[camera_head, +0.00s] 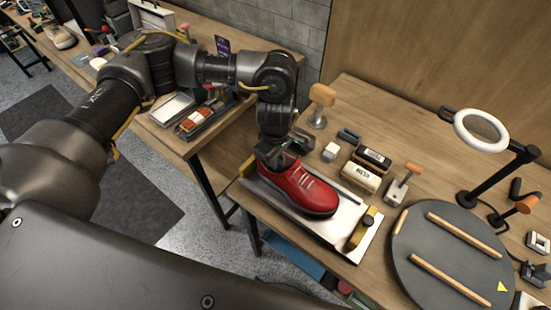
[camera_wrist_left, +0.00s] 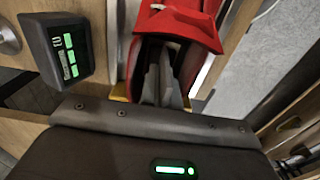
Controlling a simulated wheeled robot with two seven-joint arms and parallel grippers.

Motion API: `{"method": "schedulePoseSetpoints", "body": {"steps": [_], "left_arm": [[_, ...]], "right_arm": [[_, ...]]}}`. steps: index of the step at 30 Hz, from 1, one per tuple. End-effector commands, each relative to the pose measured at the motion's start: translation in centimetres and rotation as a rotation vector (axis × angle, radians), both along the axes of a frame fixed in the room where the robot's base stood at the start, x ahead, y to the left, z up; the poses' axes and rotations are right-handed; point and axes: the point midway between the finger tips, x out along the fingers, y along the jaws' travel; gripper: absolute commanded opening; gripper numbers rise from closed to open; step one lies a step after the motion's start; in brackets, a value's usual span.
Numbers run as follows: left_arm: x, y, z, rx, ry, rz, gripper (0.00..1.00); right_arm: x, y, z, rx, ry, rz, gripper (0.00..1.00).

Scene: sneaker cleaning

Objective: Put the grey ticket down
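A red shoe (camera_head: 300,190) with pale laces lies on a white tray-like stand (camera_head: 334,222) near the front edge of the table. My left gripper (camera_head: 285,158) is low over the shoe's heel end. I cannot make out a grey ticket for certain in either view. My right gripper is not in view.
A dark device with a green display (camera_wrist_left: 65,48) stands beside the fingers. A brush (camera_head: 361,176), a wooden-handled tool (camera_head: 402,185) and small blocks stand behind the shoe. A round dark turntable (camera_head: 450,262) and a ring lamp (camera_head: 481,130) are at the right.

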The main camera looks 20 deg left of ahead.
Motion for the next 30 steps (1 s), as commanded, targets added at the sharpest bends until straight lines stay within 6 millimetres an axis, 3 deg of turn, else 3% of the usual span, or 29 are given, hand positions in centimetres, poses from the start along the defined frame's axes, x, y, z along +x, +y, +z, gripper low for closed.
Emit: {"method": "schedulePoseSetpoints", "body": {"steps": [1,3,4,16,30], "left_arm": [[0.0,0.0,-0.4,0.000,0.000,0.000,0.00],[0.0,0.0,-0.2,0.000,0.000,0.000,0.12],[0.0,0.0,-0.2,0.000,0.000,0.000,0.13],[0.1,0.0,0.7,-0.001,-0.003,-0.001,0.13],[0.1,0.0,9.7,0.001,-0.005,-0.001,0.13]], "right_arm": [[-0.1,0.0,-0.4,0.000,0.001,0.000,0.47],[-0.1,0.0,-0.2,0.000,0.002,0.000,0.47],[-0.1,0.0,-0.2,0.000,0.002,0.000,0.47],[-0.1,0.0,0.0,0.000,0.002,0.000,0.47],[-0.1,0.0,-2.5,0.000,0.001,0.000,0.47]]}}
